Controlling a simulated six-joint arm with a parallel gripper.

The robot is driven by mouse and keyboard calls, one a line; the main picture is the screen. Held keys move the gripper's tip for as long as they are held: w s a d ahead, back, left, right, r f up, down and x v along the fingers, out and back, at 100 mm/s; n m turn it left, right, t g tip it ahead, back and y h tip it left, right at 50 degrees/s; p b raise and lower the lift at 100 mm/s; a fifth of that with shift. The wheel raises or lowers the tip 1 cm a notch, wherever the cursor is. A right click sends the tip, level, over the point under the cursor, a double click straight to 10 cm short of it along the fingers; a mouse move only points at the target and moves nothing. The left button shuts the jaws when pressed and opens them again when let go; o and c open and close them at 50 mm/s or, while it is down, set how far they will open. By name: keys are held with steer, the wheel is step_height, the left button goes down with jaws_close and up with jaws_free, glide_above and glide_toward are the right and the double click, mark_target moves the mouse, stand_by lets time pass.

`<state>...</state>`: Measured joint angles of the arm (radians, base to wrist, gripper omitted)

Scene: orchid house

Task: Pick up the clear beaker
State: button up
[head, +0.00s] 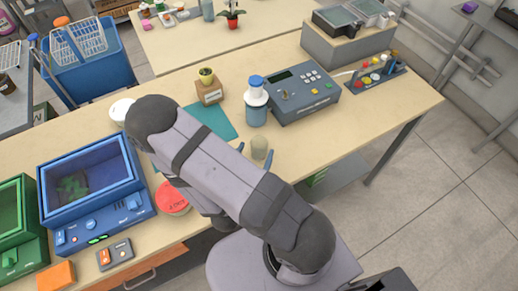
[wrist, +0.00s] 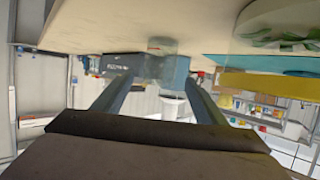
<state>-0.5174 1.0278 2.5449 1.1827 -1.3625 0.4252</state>
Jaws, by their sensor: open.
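The clear beaker (head: 260,146) stands on the bench near its front edge, in front of the blue bottle. It looks pale and see-through, and its lower part is partly hidden by my arm. In the wrist view, which is upside down, the beaker (wrist: 165,45) shows faintly just beyond the fingertips, near the middle. My gripper (head: 255,156) is open, with one blue-grey finger on each side of the beaker in the head view. In the wrist view my gripper (wrist: 158,80) has nothing clamped between its fingers. I cannot tell whether a finger touches the glass.
Bench space to the right (head: 350,130) is clear.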

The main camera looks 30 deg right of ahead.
steer(key=shift+p+x, duration=1)
steer(key=shift+x, duration=1.35)
steer(key=shift+s+f, duration=0.1)
steer(key=c, duration=1.1)
